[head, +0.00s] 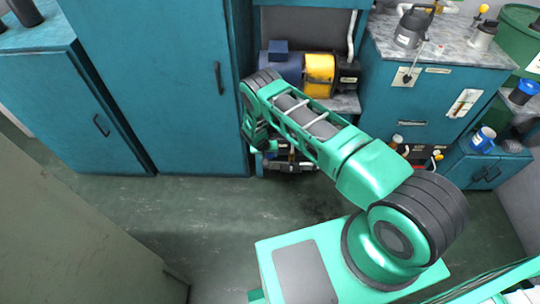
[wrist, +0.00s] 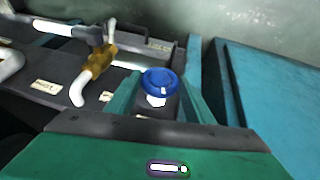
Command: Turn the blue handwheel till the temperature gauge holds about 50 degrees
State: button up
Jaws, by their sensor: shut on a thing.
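The blue handwheel (wrist: 160,79) is a small round knob on a pale stem in the wrist view. My gripper (wrist: 161,94) has its green fingers on both sides of it, shut on it. In the head view my arm reaches to the low bay below the motor, and the handwheel and fingertips are hidden there. I cannot make out a temperature gauge for sure. A white plate with a reddish mark (head: 463,103) is on the teal cabinet front at right, too small to read.
A brass valve (wrist: 97,65) with pale pipes stands left of the handwheel on a dark labelled panel. A teal box edge (wrist: 265,95) is at right. A yellow-and-blue motor (head: 319,75) sits above the bay. A blue mug (head: 483,138) stands at right. The floor (head: 190,210) at left is clear.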

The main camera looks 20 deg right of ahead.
jog(key=h, duration=0.2)
jog(key=n+h, duration=0.1)
jog(key=h, duration=0.1)
jog(key=shift+w+a+f+g, duration=0.15)
jog(key=shift+a+f+g, duration=0.05)
jog(key=shift+a+g, duration=0.2)
jog(key=shift+a+f+h, duration=0.1)
jog(key=shift+h, duration=0.3)
jog(key=shift+a, duration=0.25)
jog(key=o, duration=1)
jog(key=shift+w+f, duration=0.1)
jog(key=shift+o, duration=0.2)
jog(key=shift+d+h, duration=0.15)
jog(key=shift+h, duration=0.15)
jog(key=v, duration=1.1)
jog(key=shift+w, duration=0.2)
